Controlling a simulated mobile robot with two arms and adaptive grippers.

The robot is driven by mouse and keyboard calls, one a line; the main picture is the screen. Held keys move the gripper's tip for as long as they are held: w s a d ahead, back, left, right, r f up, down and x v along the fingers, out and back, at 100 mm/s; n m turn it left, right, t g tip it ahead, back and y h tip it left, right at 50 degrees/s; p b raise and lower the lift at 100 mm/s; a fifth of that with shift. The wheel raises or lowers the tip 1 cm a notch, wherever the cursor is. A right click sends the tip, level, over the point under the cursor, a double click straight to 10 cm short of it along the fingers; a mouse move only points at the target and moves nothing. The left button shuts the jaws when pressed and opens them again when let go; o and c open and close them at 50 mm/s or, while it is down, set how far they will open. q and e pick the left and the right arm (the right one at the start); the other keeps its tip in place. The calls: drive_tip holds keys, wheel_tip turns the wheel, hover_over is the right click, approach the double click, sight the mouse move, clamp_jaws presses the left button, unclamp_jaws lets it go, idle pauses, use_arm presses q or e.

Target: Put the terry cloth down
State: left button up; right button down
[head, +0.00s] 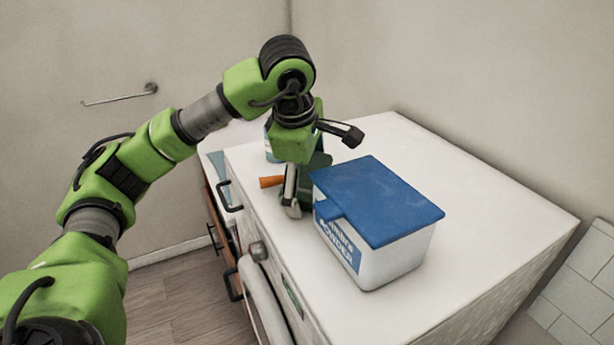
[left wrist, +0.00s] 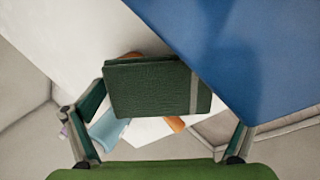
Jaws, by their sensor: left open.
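The terry cloth shows as a dark green, textured, folded block with a grey stripe in the left wrist view (left wrist: 150,88). It lies between the spread fingers of my left gripper (left wrist: 165,118), with gaps at both sides. In the head view my left gripper (head: 303,192) points down low over the white top, just left of a lidded box. A dark green patch of the cloth (head: 319,162) shows there; the rest is hidden by the gripper and box. My left gripper is open. Whether the cloth's whole underside touches the top is hidden.
The white powder box with blue lid (head: 378,202) stands close right of the gripper. An orange item (head: 271,181) lies left of it, and a bluish container (head: 270,148) is partly hidden behind. The white top (head: 480,215) is clear at the right.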

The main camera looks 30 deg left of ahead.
use_arm(q)
drive_tip(key=c, duration=1)
